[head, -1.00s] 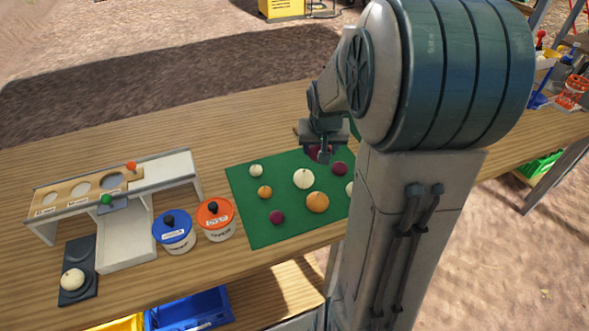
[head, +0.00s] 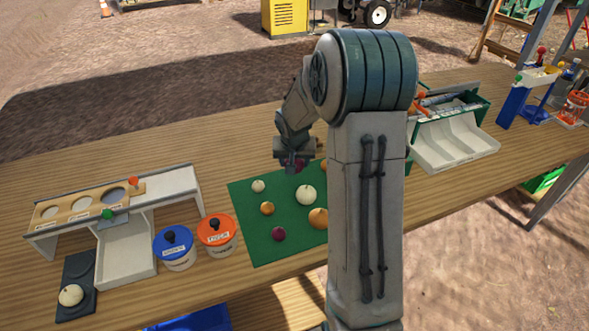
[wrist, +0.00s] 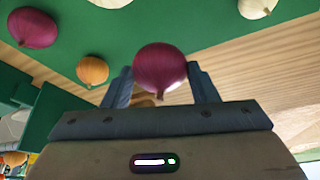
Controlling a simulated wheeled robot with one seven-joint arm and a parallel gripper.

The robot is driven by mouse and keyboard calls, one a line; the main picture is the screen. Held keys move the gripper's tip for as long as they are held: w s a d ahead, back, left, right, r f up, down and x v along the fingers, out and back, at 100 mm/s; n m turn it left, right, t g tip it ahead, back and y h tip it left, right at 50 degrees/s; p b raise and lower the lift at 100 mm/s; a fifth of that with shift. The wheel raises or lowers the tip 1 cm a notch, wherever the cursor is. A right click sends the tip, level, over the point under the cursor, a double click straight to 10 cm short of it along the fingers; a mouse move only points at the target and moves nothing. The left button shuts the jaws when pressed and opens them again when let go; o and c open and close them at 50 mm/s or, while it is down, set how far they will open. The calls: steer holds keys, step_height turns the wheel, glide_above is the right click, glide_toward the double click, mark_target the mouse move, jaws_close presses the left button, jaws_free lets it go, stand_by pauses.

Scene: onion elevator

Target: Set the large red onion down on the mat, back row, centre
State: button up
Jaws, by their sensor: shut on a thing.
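My gripper (head: 295,158) is shut on a large red onion (wrist: 160,68), which sits between the two fingers in the wrist view. In the head view the held onion (head: 300,166) shows only as a small dark patch under the fingers. The gripper is over the back edge region of the green mat (head: 245,232), behind a white onion (head: 306,195). I cannot tell whether the held onion touches the mat. My arm hides the mat's right part.
Other onions on the mat are a small white one (head: 258,186), a small orange one (head: 267,209), a larger orange one (head: 318,218) and a small red one (head: 279,234). Blue-lidded (head: 175,248) and orange-lidded (head: 217,232) tubs stand left of it, by a sizing stand (head: 125,240).

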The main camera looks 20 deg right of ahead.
steer(key=shift+f, duration=1.7)
steer(key=shift+f, duration=0.2)
steer(key=o, duration=1)
steer(key=shift+r, duration=0.15)
